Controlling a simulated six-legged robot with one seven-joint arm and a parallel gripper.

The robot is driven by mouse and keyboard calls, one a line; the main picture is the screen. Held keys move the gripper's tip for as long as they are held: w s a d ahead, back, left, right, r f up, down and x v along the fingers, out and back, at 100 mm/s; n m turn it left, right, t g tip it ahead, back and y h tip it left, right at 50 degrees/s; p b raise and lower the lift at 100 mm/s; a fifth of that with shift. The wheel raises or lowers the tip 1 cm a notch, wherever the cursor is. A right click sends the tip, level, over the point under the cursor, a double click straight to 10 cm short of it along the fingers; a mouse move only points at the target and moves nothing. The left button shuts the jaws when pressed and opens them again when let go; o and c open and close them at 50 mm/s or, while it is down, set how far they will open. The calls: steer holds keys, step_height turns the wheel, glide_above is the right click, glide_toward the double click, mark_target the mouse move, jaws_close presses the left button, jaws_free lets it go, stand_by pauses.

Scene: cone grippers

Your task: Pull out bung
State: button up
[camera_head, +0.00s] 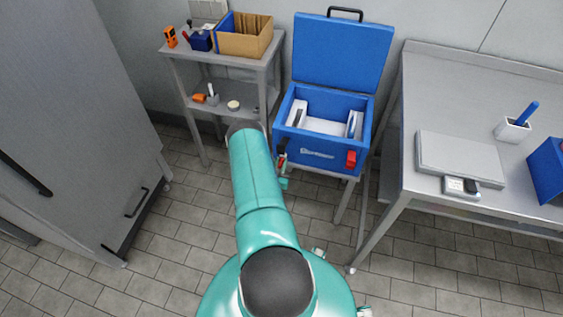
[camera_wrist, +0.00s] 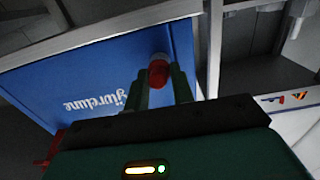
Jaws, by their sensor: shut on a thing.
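The blue cool box (camera_head: 318,150) stands with its lid (camera_head: 342,55) open, on a stand in the middle of the head view. Its front wall also shows in the wrist view (camera_wrist: 90,80), with the lettering upside down. My gripper (camera_head: 283,171) is at the box's left front corner. In the wrist view my gripper (camera_wrist: 159,84) has its two green fingers on either side of a small red bung (camera_wrist: 158,72), shut on it. A pale collar shows behind the bung, against the blue wall. I cannot tell how deep the bung sits.
A steel table (camera_head: 450,115) stands close on the right, holding a scale (camera_head: 458,155). A shelf trolley (camera_head: 222,62) with a cardboard box (camera_head: 243,40) stands left. Tiled floor in front is free.

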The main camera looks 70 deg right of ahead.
mark_target(280, 164)
steer(key=shift+a, duration=0.35)
steer(key=shift+s+a, duration=0.1)
steer(key=shift+a, duration=0.25)
steer(key=shift+s+a, duration=0.15)
steer(key=shift+a, duration=0.85)
steer(key=shift+s+a, duration=0.15)
steer(key=shift+a, duration=0.8)
steer(key=shift+a, duration=0.35)
steer(key=shift+s+a, duration=0.15)
steer(key=shift+a, duration=0.3)
